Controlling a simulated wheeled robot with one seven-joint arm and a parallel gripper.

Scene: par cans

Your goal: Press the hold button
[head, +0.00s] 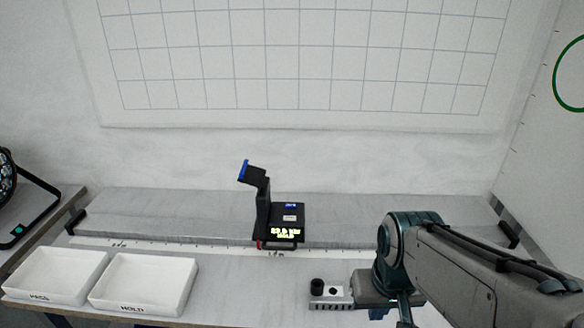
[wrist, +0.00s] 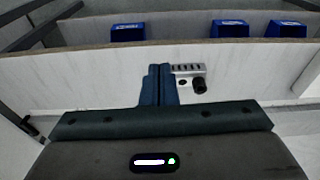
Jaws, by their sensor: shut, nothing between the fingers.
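A black meter (head: 287,222) with a tilted, blue-edged head on a post stands on the bench. Its lit yellow display (head: 285,233) shows a number near 83 and a second line that seems to read HOLD. A small grey metal box (head: 331,303) sits at the bench front, with a black knob (head: 317,286) and a smaller dark round part on top. The box also shows in the wrist view (wrist: 188,69), just right of the fingertips. My gripper (wrist: 160,70) is shut and empty; in the head view it is mostly hidden below my arm. I cannot tell which part is the hold button.
Two white trays, marked PASS (head: 56,274) and HOLD (head: 145,283), stand at the left front. A long grey rail (head: 170,215) runs behind a printed scale. A lamp (head: 8,180) stands at the far left. Blue bins (wrist: 229,28) show in the wrist view.

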